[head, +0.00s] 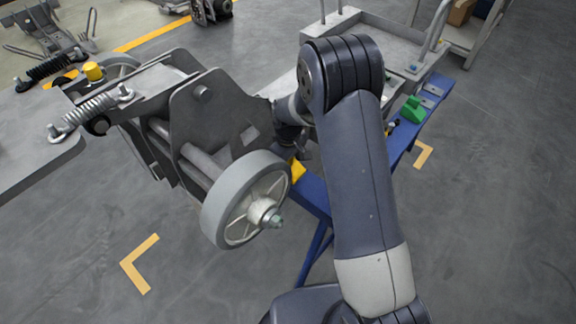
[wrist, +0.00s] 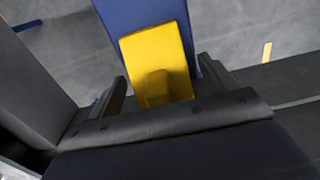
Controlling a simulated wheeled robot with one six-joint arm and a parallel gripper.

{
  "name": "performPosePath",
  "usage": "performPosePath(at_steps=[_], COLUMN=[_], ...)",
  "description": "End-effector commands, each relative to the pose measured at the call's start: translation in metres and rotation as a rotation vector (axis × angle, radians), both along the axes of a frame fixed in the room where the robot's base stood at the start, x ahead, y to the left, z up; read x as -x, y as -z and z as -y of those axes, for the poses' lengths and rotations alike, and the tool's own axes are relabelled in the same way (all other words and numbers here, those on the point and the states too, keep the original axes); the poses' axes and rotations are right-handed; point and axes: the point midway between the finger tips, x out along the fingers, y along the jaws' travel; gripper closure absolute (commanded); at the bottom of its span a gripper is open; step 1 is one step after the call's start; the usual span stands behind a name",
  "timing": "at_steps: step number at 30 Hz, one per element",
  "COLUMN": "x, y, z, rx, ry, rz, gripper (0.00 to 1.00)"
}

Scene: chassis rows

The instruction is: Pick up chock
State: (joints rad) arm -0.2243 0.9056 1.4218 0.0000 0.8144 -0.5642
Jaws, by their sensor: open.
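The yellow chock (wrist: 158,50) sits on a blue beam (wrist: 130,12) in the wrist view. In the head view a small part of the chock (head: 298,170) shows beside the wheel, and the rest is hidden behind the wheel and my arm. My gripper (wrist: 163,84) is open, with one finger on each side of the chock's near end. I cannot tell whether the fingers touch it. In the head view my gripper is mostly hidden behind the chassis.
A grey chassis unit with a light wheel (head: 245,200) and springs stands close to my arm on the left. A green block (head: 412,109) lies farther along the blue beam, near a metal tray (head: 395,62). The floor at right is clear.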

Motion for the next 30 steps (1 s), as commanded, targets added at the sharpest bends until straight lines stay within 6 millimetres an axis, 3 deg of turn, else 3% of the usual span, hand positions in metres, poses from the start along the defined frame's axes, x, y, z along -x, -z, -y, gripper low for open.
performPosePath(at_steps=[8, 27, 30], x=[-0.0001, -0.0001, -0.0002], y=[0.0038, 0.0034, 0.0030], z=[-0.0002, -0.0002, -0.0002], rx=[0.000, 0.000, 0.000], ry=[0.000, 0.000, 0.000], rz=[0.000, 0.000, 0.001], gripper=[0.20, 0.72, 0.74])
